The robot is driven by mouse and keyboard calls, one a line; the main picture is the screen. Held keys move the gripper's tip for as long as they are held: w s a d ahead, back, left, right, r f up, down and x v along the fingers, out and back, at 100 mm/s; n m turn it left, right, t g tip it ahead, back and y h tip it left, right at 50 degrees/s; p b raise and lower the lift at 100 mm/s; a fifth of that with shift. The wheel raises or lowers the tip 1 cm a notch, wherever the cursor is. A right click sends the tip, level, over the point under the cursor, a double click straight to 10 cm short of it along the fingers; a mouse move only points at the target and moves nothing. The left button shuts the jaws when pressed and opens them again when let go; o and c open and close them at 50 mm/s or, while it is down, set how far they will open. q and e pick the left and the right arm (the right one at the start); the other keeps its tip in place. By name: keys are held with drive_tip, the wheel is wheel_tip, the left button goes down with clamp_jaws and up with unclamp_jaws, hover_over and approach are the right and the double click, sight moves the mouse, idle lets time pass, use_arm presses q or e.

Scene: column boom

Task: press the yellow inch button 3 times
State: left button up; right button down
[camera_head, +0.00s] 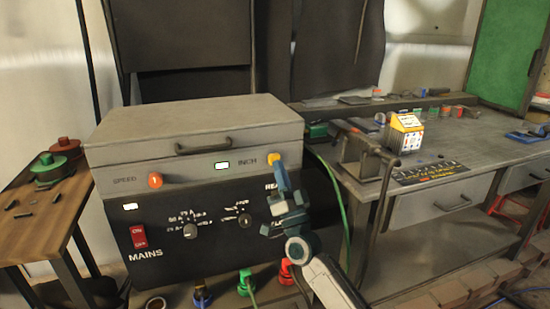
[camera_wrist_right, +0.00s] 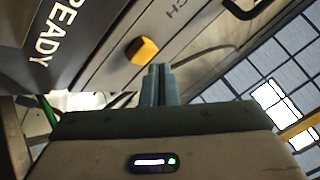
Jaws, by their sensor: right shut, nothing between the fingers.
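The yellow inch button (camera_head: 273,159) is on the upper front panel of a grey and black machine (camera_head: 190,130), right of the label INCH. My right gripper (camera_head: 277,166) is just below and in front of the button in the head view, its fingers closed together and empty. In the right wrist view the yellow button (camera_wrist_right: 142,50) sticks out of the panel, up and left of the shut fingertips (camera_wrist_right: 159,68). A small gap shows between fingertips and button there; whether they touch in depth I cannot tell. My left gripper is not in view.
An orange speed knob (camera_head: 155,180), a red MAINS switch (camera_head: 138,236) and black dials (camera_head: 190,231) share the machine's front. A workbench (camera_head: 440,160) with a vise stands at the right. A wooden table (camera_head: 45,215) stands at the left. Coloured plugs (camera_head: 286,270) sit low on the machine.

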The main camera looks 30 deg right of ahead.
drive_tip(key=shift+s, duration=0.15)
drive_tip(key=s+p, duration=0.1)
drive_tip(key=s, duration=0.1)
drive_tip(key=s+a+p, duration=0.1)
drive_tip(key=s, duration=0.1)
drive_tip(key=shift+s+a+p, duration=0.15)
drive_tip(key=shift+s+p, duration=0.25)
idle(2.5)
